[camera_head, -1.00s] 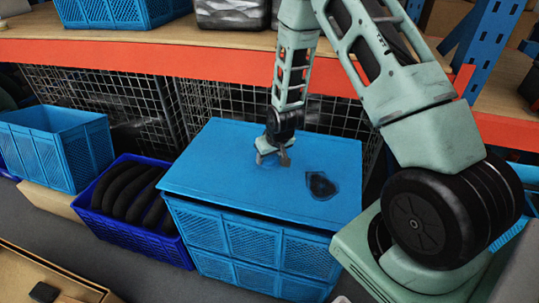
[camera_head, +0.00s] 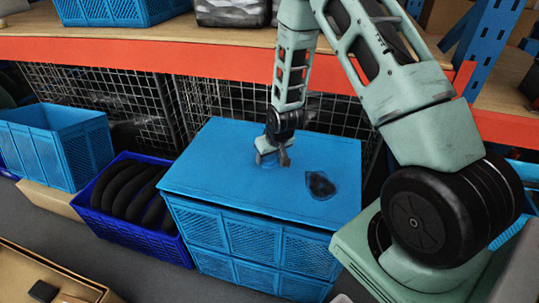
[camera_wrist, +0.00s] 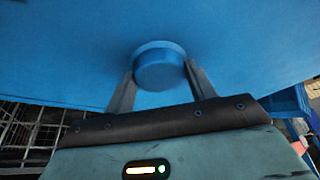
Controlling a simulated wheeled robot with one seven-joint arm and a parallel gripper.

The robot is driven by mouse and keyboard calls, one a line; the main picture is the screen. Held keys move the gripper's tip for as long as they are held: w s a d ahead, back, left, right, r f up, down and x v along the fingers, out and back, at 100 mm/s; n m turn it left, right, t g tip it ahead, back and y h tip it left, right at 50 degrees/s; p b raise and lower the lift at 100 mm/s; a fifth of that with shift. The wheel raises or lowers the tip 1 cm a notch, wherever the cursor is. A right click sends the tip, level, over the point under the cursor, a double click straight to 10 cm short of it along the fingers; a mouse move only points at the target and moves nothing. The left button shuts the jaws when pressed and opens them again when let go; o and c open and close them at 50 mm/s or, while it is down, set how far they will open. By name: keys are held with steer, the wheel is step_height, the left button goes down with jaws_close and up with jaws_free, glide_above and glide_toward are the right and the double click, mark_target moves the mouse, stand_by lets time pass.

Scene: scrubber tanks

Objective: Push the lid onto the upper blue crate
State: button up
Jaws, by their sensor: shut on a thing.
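The blue lid (camera_head: 225,180) lies over the top of the upper blue crate (camera_head: 255,238), which is stacked on another blue crate (camera_head: 255,277). A thin dark line runs below the lid's front edge; I cannot tell whether the lid is fully seated. My gripper (camera_head: 272,162) points down at the lid's middle. In the wrist view, its two fingers stand on either side of the lid's round blue knob (camera_wrist: 159,68), shut on it. A dark patch (camera_head: 320,185) marks the lid's right part.
A dark blue crate (camera_head: 135,210) with black curved items stands to the left, with an open light blue crate (camera_head: 55,145) beyond. The orange shelf edge (camera_head: 180,55) and wire mesh (camera_head: 100,100) are behind. A cardboard box (camera_head: 45,275) is at front left.

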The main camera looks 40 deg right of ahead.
steer(key=shift+f+b, duration=0.5)
steer(key=shift+f, duration=0.3)
stand_by(1.2)
steer(key=o, duration=2)
steer(key=shift+c, duration=0.2)
steer(key=shift+r+p, duration=2.7)
steer(key=shift+r, duration=0.8)
